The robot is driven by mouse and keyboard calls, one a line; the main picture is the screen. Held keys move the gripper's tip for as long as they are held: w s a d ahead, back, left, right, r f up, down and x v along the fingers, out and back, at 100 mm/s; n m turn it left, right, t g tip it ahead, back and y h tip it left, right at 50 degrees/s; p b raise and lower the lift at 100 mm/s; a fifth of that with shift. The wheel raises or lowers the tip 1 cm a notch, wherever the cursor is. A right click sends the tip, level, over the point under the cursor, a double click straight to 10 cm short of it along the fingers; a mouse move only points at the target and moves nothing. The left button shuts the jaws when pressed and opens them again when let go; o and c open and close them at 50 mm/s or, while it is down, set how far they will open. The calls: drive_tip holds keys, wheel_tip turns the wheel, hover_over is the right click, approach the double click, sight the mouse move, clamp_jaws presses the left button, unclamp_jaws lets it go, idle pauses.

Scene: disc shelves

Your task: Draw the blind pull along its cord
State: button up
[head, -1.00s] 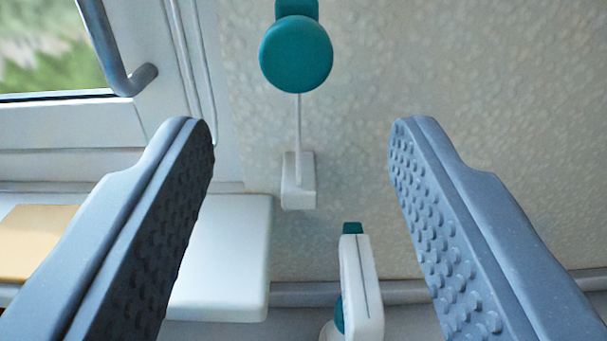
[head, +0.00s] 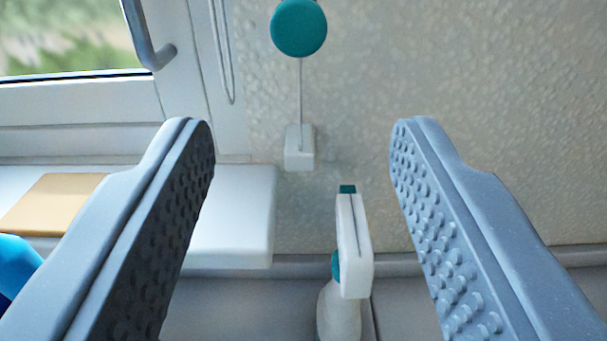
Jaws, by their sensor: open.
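The blind pull is most likely the round teal knob (head: 299,27) at the top middle of the head view. A thin pale cord (head: 300,95) runs straight down from it to a small white block (head: 299,148) on the wall. My gripper (head: 302,135) is open, its two grey studded fingers wide apart at left and right. The knob and cord appear beyond and between the fingertips, with the knob above them in the picture. Nothing is between the jaws. The knob's top edge is near the frame's upper border.
A white spray bottle with teal parts (head: 352,245) stands below the block. A white sill (head: 232,215) bears a tan board (head: 52,203) at left. A blue object (head: 15,268) shows at the left edge. A grey window handle (head: 150,40) and a looped cord (head: 228,60) are upper left.

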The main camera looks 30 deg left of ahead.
drive_tip(key=shift+s+d, duration=0.2)
drive_tip(key=shift+s, duration=0.2)
drive_tip(key=shift+d, duration=0.1)
idle(0.3)
drive_tip(key=s+d+r+m+t+h, duration=0.1)
drive_tip(key=s+d+r+m+h, duration=0.15)
drive_tip(key=d+r, duration=0.45)
drive_tip(key=s+d+r+m+h, duration=0.1)
drive_tip(key=d+r+m, duration=0.25)
drive_tip(key=r, duration=0.55)
drive_tip(key=s+d+r+h, duration=0.1)
drive_tip(key=s+r, duration=0.1)
drive_tip(key=s, duration=0.7)
drive_tip(key=s+d+r+h, duration=0.1)
drive_tip(key=s+r, duration=0.2)
drive_tip(key=s, duration=0.5)
drive_tip(key=s+d+f+h, duration=0.2)
drive_tip(key=s, duration=0.7)
drive_tip(key=s+d+f+h, duration=0.1)
drive_tip(key=s+f+h, duration=0.15)
drive_tip(key=s, duration=0.65)
wheel_tip(320, 180, up, 14)
drive_tip(key=p, duration=1.4)
drive_tip(key=shift+w+g, duration=0.3)
drive_tip(key=shift+g, duration=0.1)
